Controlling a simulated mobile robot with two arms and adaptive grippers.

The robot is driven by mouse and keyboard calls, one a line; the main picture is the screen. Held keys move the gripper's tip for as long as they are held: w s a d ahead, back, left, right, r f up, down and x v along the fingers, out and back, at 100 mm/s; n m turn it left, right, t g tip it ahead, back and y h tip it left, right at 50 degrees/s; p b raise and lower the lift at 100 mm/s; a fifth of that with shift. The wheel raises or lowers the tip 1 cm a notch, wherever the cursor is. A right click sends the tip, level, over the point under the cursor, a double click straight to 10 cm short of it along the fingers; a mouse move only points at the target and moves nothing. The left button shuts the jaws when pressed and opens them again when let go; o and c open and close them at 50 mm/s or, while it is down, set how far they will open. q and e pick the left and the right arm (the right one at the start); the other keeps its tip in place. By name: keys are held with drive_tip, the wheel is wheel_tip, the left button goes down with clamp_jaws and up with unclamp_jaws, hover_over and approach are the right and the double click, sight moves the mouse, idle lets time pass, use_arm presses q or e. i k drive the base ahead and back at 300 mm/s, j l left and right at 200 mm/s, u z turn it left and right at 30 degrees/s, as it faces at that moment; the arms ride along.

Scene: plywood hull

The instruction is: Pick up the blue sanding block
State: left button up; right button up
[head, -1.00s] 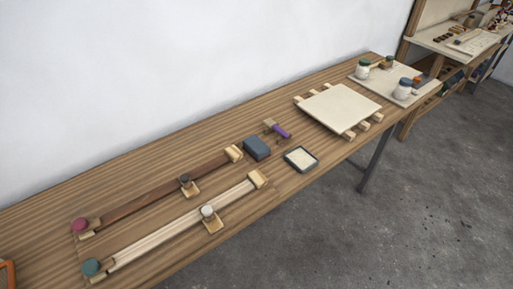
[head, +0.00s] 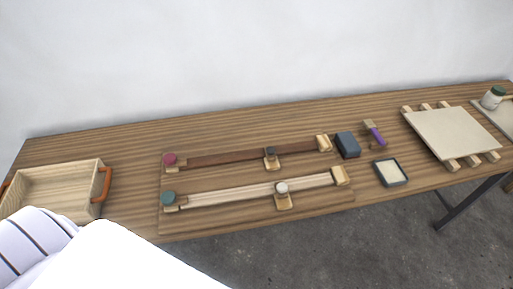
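The blue sanding block (head: 348,145) is a dark blue-grey block lying on the wooden workbench (head: 250,112). It sits just right of the end of the dark wooden strip and left of a small tool with a purple handle (head: 375,134). Nothing is on top of it. Neither gripper shows in the head view.
A dark strip (head: 225,158) and a pale strip (head: 240,194) lie in wooden holders. A small dark-rimmed tray (head: 391,172) and a pale board (head: 450,133) on wooden slats are at right. An open wooden box (head: 62,189) with orange handles is at left. The bench's back strip is clear.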

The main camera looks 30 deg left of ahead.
sight(346, 143)
drive_tip(key=i+l, duration=0.1)
drive_tip(key=l, duration=0.4)
drive_tip(key=i+l+u, duration=0.1)
drive_tip(key=l, duration=0.35)
drive_tip(key=i+l, duration=0.1)
drive_tip(key=l, duration=0.4)
drive_tip(key=i+l, duration=0.1)
drive_tip(key=l, duration=0.4)
drive_tip(key=i+u, duration=0.05)
